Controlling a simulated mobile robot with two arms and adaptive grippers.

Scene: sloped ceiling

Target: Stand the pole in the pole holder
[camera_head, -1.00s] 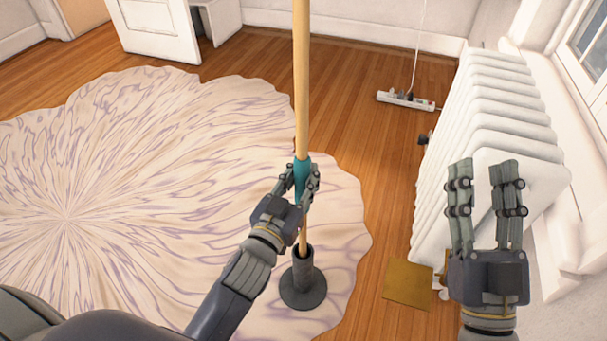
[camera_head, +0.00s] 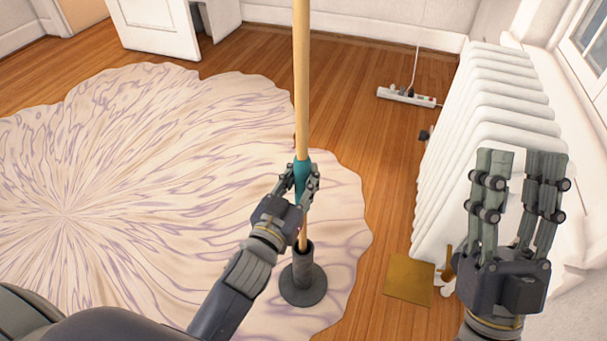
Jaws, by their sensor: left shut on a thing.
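The long wooden pole (camera_head: 301,85) stands nearly upright and runs out of the top of the view. My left gripper (camera_head: 302,180) is shut on the pole at its teal band (camera_head: 303,170). The dark pole holder (camera_head: 303,282), a round base with a short tube, stands on the rug. The pole's lower end meets the tube's mouth and seems to go into it; how deep is hidden. My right gripper (camera_head: 518,160) is open and empty at the right, in front of the radiator, away from the pole.
A white radiator (camera_head: 495,110) stands along the right wall. A yellow-brown square (camera_head: 409,280) lies on the wooden floor near it. A power strip (camera_head: 406,97) with a cord lies further back. The pale patterned rug (camera_head: 150,170) is otherwise clear.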

